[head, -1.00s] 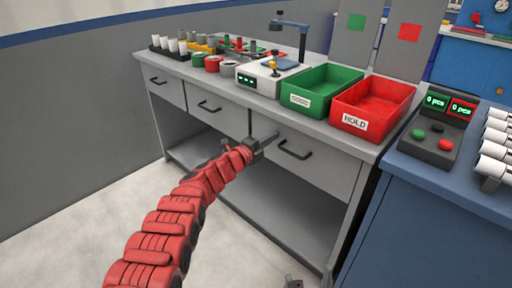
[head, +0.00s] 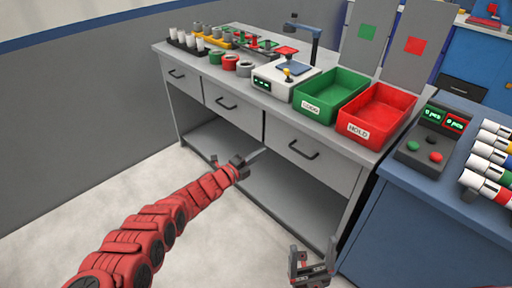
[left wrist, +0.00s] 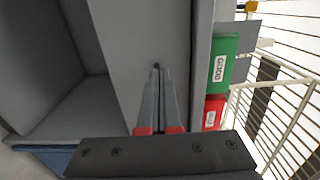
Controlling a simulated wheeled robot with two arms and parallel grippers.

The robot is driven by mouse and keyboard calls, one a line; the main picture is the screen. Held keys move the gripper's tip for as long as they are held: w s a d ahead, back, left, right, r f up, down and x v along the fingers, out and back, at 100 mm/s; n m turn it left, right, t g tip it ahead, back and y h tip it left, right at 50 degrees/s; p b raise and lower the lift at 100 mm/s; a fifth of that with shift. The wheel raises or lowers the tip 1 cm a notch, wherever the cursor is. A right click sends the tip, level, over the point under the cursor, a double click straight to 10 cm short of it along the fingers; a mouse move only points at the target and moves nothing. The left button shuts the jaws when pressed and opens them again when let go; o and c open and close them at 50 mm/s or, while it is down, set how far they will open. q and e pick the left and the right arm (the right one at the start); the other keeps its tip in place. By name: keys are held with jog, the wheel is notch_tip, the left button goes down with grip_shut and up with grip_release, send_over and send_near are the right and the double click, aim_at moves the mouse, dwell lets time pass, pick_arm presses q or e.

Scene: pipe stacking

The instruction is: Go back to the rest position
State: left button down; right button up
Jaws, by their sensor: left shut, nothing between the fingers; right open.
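Whether the fingertips touch the bench I cannot tell. My right gripper (head: 311,262) is open and empty at the bottom of the head view, low in front of the bench's right end. Most of the right arm is out of view.
A green bin (head: 308,109) and a red bin (head: 356,131) stand on the bench beside a scale (head: 262,81). A blue bench (head: 425,205) at right holds a counter box (head: 430,143) and several white pipes (head: 480,185). The floor (head: 225,255) is clear.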

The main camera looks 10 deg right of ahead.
pick_arm(q)
jog(key=shift+p+v, duration=0.3)
jog(key=shift+v, duration=0.5)
